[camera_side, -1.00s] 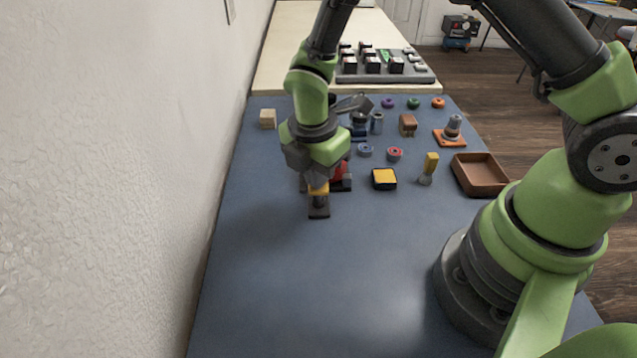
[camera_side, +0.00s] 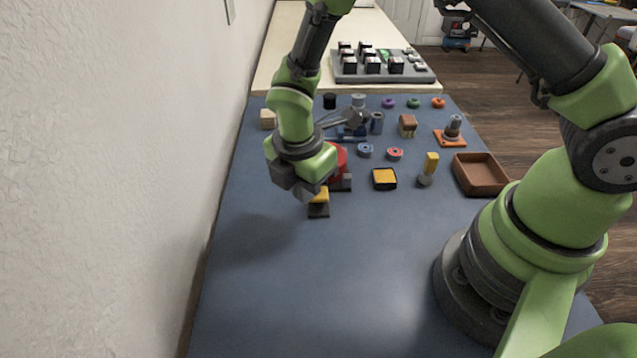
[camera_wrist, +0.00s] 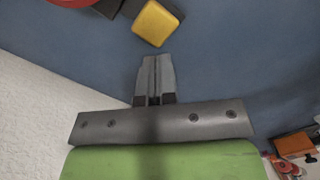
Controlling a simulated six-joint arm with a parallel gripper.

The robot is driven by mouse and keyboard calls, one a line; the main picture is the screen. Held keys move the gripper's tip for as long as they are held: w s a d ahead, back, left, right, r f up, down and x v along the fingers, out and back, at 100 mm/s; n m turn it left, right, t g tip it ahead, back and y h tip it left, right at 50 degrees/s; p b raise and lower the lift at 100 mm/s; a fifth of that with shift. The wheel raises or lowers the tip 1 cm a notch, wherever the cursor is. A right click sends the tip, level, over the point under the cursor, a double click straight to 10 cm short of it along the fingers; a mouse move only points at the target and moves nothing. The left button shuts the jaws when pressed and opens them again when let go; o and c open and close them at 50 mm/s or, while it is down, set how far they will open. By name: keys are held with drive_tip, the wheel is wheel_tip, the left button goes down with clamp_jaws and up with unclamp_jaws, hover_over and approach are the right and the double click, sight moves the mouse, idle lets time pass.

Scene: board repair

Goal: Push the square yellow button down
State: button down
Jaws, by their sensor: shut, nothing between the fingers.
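The square yellow button (camera_side: 319,195) sits on a small dark base (camera_side: 318,211) towards the left of the blue table. In the wrist view its yellow top (camera_wrist: 156,23) shows at the top centre, just beyond the fingertips. My gripper (camera_side: 306,195) is shut and empty, tilted, close beside the button on its left in the side view. In the wrist view the closed fingers (camera_wrist: 157,59) point at the button, with a small gap in the picture. I cannot tell their height above it or whether the button is pressed.
A red part (camera_side: 338,163) stands right behind the button. A yellow-topped black block (camera_side: 384,179), a yellow-handled tool (camera_side: 428,168) and a brown tray (camera_side: 480,173) lie to the right. The wall (camera_side: 110,180) is close on the left. The front table is clear.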

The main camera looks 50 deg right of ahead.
wheel_tip(320, 180, up, 10)
drive_tip(key=a, duration=0.1)
idle(0.5)
drive_tip(key=s+d+r+m+t+y, duration=0.1)
drive_tip(key=s+d+r+m+t, duration=0.15)
drive_tip(key=r+m, duration=0.35)
drive_tip(key=s+d+r+m+t+y, duration=0.1)
drive_tip(key=s+d+r+m, duration=0.1)
drive_tip(key=s+r+m, duration=0.3)
drive_tip(key=s+d+r+m+t+y, duration=0.1)
drive_tip(key=s+d+r+m+t, duration=0.1)
drive_tip(key=s+r+m, duration=0.3)
drive_tip(key=s+m+t, duration=0.1)
drive_tip(key=s+m, duration=0.2)
drive_tip(key=m, duration=0.3)
drive_tip(key=shift+d+m+t, duration=0.2)
drive_tip(key=shift+m+t, duration=0.15)
drive_tip(key=shift+m, duration=0.05)
